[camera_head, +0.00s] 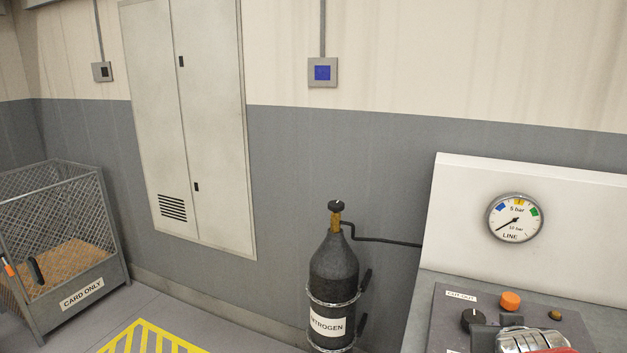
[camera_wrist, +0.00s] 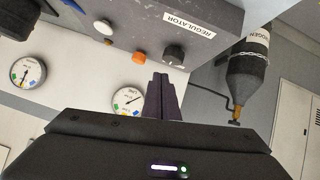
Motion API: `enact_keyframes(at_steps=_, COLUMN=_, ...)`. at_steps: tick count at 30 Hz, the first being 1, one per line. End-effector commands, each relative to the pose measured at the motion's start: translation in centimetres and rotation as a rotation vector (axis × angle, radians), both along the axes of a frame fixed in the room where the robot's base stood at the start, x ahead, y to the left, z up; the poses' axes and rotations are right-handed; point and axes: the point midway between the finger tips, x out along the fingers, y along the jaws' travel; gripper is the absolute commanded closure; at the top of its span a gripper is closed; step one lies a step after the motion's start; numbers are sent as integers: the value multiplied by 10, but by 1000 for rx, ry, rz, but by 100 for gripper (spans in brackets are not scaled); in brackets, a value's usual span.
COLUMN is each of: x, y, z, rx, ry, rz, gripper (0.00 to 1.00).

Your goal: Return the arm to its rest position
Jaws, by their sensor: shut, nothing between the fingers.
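My gripper (camera_wrist: 161,82) shows in the wrist view as dark fingers side by side, shut and empty. The wrist picture is upside down. The fingers stand in front of the control panel (camera_wrist: 205,42), near a black knob (camera_wrist: 173,54) and an orange button (camera_wrist: 138,58); I see no clear contact. In the head view, grey metal and red parts at the bottom right edge, over the panel (camera_head: 445,335), may be my arm; the rest of the arm is out of view.
A black nitrogen cylinder (camera_head: 333,272) stands left of the panel, with a pipe leading to it. A line gauge (camera_head: 514,218) is on the white backboard. A mesh card cage (camera_head: 60,235) stands at left. Yellow-striped floor (camera_head: 150,340) lies between cage and cylinder.

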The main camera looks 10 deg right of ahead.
Motion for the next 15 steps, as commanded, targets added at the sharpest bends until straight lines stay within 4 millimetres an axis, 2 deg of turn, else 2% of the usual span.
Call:
enact_keyframes(at_steps=1, x=1, y=16, z=4, rx=10, ry=13, rz=16, gripper=100)
enact_keyframes(at_steps=8, x=-12, y=85, z=8, rx=82, ry=112, rz=85, gripper=100)
enact_keyframes(at_steps=15, x=-41, y=161, z=10, rx=169, ry=226, rz=195, gripper=100)
